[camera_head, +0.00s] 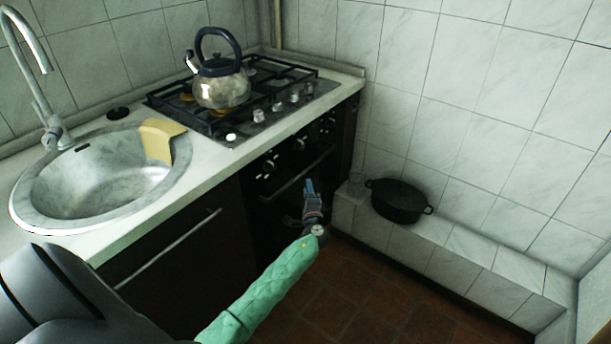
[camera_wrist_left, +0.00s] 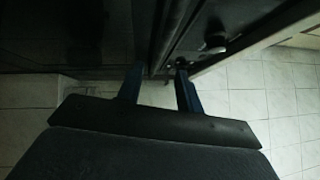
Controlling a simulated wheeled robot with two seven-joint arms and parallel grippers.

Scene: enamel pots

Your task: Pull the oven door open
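The black oven door (camera_head: 277,218) sits below the hob and its knobs and looks shut. Its bar handle (camera_head: 284,187) runs along the top of the door. My left gripper (camera_head: 309,186) is in front of the door, close to the right part of the handle. In the left wrist view my left gripper (camera_wrist_left: 160,84) shows two dark blue fingers spread apart, with dark oven parts just beyond the tips. I cannot tell whether the handle lies between the fingers or whether they touch it. My right gripper is not in view.
A kettle (camera_head: 221,84) stands on the gas hob (camera_head: 271,112). The sink (camera_head: 98,182) is at the left, with a yellow cloth-like piece (camera_head: 158,142) on its rim. The brown floor is clear.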

